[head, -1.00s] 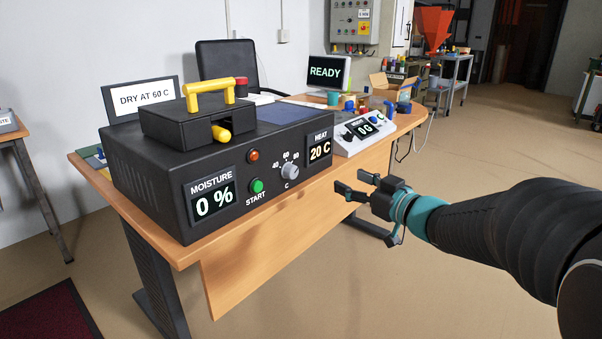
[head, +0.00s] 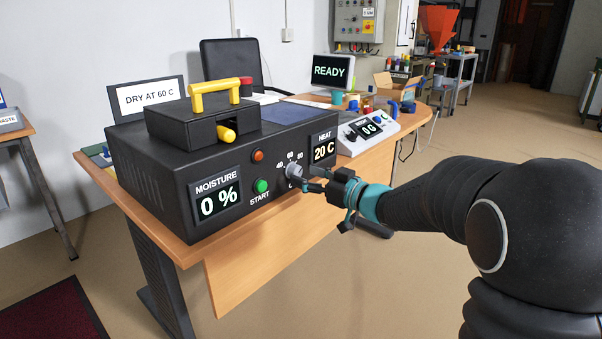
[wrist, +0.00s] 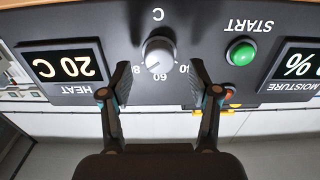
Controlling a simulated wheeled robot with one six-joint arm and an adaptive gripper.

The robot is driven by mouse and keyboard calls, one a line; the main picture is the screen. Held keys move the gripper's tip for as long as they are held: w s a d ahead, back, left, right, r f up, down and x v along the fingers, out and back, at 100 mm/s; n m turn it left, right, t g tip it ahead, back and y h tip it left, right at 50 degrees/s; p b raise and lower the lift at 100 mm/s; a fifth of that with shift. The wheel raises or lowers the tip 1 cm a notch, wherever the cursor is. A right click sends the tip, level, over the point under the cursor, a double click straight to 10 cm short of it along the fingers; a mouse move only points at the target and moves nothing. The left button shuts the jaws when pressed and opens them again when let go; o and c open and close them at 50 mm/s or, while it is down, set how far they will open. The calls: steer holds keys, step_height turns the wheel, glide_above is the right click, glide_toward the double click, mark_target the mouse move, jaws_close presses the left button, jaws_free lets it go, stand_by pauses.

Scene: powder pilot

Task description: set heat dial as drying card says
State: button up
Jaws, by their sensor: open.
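The drying card (head: 148,95) stands behind the black dryer box (head: 152,170) and reads DRY AT 60 C. The heat dial (head: 294,170) is a grey knob on the dryer's front, with marks 40, 60 and 80 around it. It also shows in the wrist view (wrist: 160,54), upside down, between my finger tips. The heat display (head: 324,147) reads 20 C. My gripper (head: 308,178) is open in front of the dial, its fingers pointing at it. In the wrist view the fingers (wrist: 158,85) are spread on both sides of the dial, apart from it.
The green START button (head: 261,186) and an orange lamp (head: 257,156) sit left of the dial. The moisture display (head: 216,196) reads 0 %. A white scale (head: 368,133) stands right of the dryer on the wooden desk (head: 270,245). The floor in front is clear.

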mark_target(295, 171)
steer(key=shift+x, duration=1.4)
steer(key=c, duration=1.1)
steer(key=shift+c, duration=0.3)
steer(key=n+b, duration=0.4)
steer(key=shift+s+f+n, duration=0.1)
steer(key=shift+f+n, duration=0.1)
steer(key=shift+n, duration=0.2)
steer(key=n+b, duration=0.2)
steer(key=shift+n, duration=0.3)
steer(key=shift+r+n+b, duration=0.15)
steer(key=shift+n+b, duration=1.1)
steer(key=shift+n, duration=0.65)
